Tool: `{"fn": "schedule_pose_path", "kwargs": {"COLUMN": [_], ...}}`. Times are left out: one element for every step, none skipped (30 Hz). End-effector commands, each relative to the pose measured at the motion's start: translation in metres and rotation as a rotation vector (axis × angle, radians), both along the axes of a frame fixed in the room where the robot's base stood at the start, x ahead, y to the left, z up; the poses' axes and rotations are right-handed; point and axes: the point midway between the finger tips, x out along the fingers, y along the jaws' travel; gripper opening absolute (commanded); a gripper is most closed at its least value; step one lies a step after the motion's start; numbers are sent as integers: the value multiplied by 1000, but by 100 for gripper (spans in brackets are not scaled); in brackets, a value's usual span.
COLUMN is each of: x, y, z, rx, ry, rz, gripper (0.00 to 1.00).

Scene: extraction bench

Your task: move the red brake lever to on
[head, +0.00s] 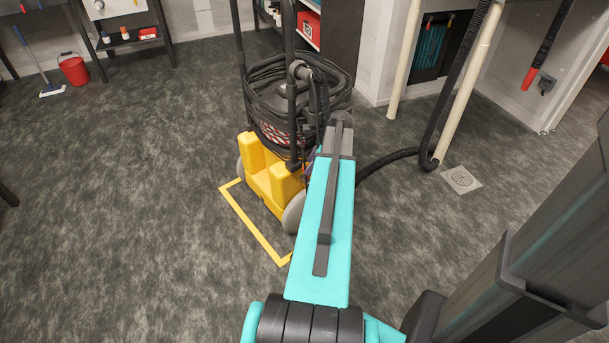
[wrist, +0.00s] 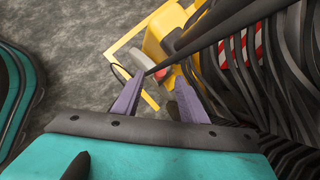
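A small red part (wrist: 161,73), likely the brake lever's end, shows in the wrist view beside the grey wheel (wrist: 118,72) of the yellow cart (wrist: 155,45). My gripper (wrist: 158,78) is open, its two purple fingers apart and pointing toward the red part. The red part appears between the fingertips; I cannot tell whether they touch it or how far beyond it is. In the head view the yellow cart (head: 270,183) stands upright with its wheels on the floor. My arm hides the gripper and the lever there. The lever's setting cannot be read.
Black hose coils (wrist: 240,70) crowd the right of the wrist view, and a dark bar (wrist: 215,35) crosses near the fingers. A yellow floor outline (head: 255,225) lies around the cart. A black floor hose (head: 390,158) runs right. Floor to the left is clear.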

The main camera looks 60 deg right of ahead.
Motion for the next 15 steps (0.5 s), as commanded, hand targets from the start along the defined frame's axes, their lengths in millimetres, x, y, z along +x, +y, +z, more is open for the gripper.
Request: {"fn": "schedule_pose_path", "kwargs": {"x": [4,5,7,9,11,13,14,16,18,19,20,21,22,23,23], "y": [-1,-1,-1,-1,-1,-1,-1,-1,-1,-1,0,0,0,0,0], "z": [-9,-13,-18,-22,-26,-31,-34,-37,-41,-43,-46,-49,-50,-52,-53], "rx": [1,0,1,1,1,1,0,0,0,0,0,0,0,0,0], "ry": [0,0,0,0,0,0,0,0,0,0,0,0,0,0,0], "rz": [0,0,0,0,-1,0,0,0,0,0,0,0,0,0,-1], "gripper": [39,39,39,39,39,39,39,39,39,39,39,39,39,39,39]}}
